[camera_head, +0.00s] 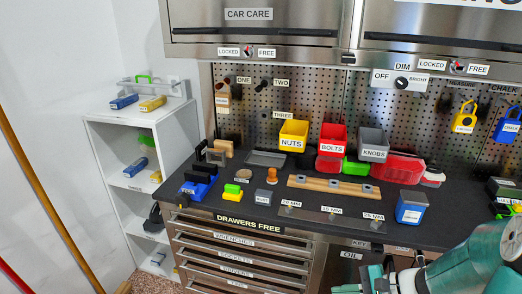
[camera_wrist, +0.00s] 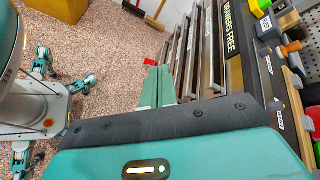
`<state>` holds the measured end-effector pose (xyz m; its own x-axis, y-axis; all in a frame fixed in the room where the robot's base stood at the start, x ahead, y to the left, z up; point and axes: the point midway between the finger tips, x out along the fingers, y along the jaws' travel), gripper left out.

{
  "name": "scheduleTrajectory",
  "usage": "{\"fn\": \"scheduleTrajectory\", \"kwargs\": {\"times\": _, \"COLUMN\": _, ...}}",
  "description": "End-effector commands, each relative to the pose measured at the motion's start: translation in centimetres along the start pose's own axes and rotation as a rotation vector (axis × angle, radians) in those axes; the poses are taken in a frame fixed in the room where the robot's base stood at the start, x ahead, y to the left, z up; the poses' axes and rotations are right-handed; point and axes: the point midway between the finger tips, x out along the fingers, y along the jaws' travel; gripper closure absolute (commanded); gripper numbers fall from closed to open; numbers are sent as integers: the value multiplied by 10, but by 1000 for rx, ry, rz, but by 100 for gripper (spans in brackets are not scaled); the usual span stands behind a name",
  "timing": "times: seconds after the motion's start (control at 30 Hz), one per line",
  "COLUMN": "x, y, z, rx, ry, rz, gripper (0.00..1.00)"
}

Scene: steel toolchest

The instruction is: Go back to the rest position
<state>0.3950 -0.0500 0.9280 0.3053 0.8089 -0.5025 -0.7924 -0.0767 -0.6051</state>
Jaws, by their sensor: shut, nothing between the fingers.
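My gripper (camera_wrist: 158,86) shows in the wrist view as two teal-green fingers lying close together, shut and empty. Its tips are in front of the steel toolchest (camera_wrist: 192,50), beside the drawer fronts and apart from them as far as I can see. In the head view my teal arm comes in at the lower right, in front of the chest's right part. The gripper end there is partly cut off by the bottom edge. The toolchest's drawers (camera_head: 232,255) look closed, under a label reading DRAWERS FREE.
The dark worktop (camera_head: 240,215) holds a wooden rail (camera_head: 330,186), a blue box (camera_head: 411,207) and small blocks. Yellow, red and grey bins (camera_head: 293,134) stand at the pegboard. A white shelf (camera_head: 105,150) stands left. Speckled floor (camera_wrist: 110,50) lies open before the drawers; brooms lean beyond.

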Motion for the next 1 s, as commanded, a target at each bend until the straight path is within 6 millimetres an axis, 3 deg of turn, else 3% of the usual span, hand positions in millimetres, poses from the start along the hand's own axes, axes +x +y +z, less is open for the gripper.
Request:
{"fn": "scheduleTrajectory", "kwargs": {"times": 0.03, "x": 2, "y": -2, "z": 16, "rx": -70, "ry": 16, "rz": 72, "gripper": 100}}
{"fn": "scheduleTrajectory", "kwargs": {"times": 0.2, "x": 0, "y": -1, "z": 56, "rx": -277, "ry": 78, "rz": 290, "gripper": 100}}
{"fn": "scheduleTrajectory", "kwargs": {"times": 0.5, "x": -21, "y": -3, "z": 116, "rx": -663, "ry": 244, "rz": 592, "gripper": 100}}
{"fn": "scheduleTrajectory", "kwargs": {"times": 0.8, "x": -56, "y": -16, "z": 168, "rx": -1063, "ry": 469, "rz": 764, "gripper": 100}}
{"fn": "scheduleTrajectory", "kwargs": {"times": 1.0, "x": -78, "y": -26, "z": 193, "rx": -1256, "ry": 598, "rz": 796, "gripper": 100}}
